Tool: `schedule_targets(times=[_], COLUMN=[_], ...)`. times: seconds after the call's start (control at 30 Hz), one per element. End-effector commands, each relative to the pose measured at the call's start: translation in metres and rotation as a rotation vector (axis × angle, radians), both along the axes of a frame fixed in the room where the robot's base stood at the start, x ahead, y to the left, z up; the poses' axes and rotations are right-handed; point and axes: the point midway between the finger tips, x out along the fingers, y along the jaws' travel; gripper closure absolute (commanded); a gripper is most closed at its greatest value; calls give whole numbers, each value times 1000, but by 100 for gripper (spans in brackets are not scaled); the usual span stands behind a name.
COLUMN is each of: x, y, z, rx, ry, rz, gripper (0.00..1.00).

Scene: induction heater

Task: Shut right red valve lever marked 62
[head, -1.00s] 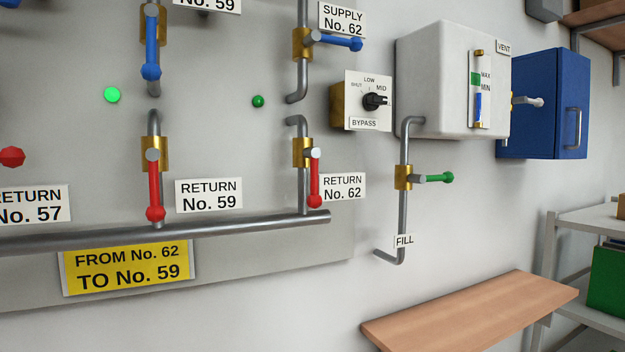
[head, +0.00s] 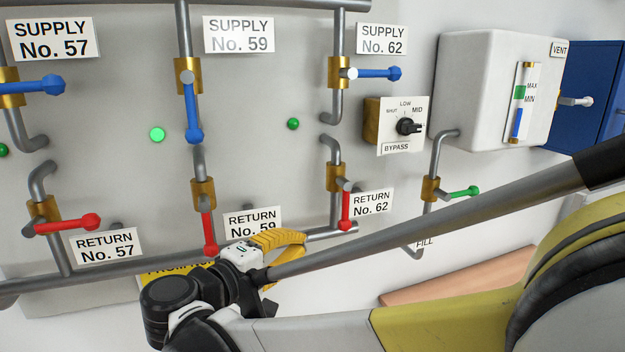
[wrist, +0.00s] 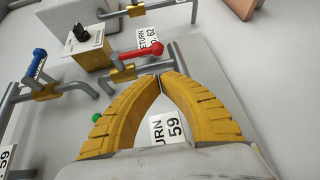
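The red lever of RETURN No. 62 (head: 346,212) hangs down along its pipe from a brass valve (head: 334,178). Its label (head: 371,203) is just right of it. My gripper (head: 302,240) is left of and below the lever in the head view, with its yellow fingers pointing right. In the wrist view, the fingertips of my gripper (wrist: 160,76) meet, with nothing seen between them. The red lever (wrist: 143,51) shows just beyond the tips there, apart from them in the picture. Whether they touch cannot be told.
The RETURN No. 59 red lever (head: 209,234) hangs down left of my gripper. The blue SUPPLY No. 62 lever (head: 378,73) points right, above. The bypass knob (head: 407,127) and green fill lever (head: 463,193) are to the right. A lower pipe (head: 110,268) runs under the valves.

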Motion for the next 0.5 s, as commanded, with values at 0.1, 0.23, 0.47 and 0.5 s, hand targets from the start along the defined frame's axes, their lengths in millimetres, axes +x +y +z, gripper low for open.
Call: schedule_targets(times=[0.1,0.23,0.47,0.5], x=[-1,-3,-3,-3], y=[25,33,33,33], z=[23,29,28,28], rx=[-51,-73,-74,-74], ry=[-51,-74,-75,-75], rz=[12,15,14,14], gripper=[100,100,100,100])
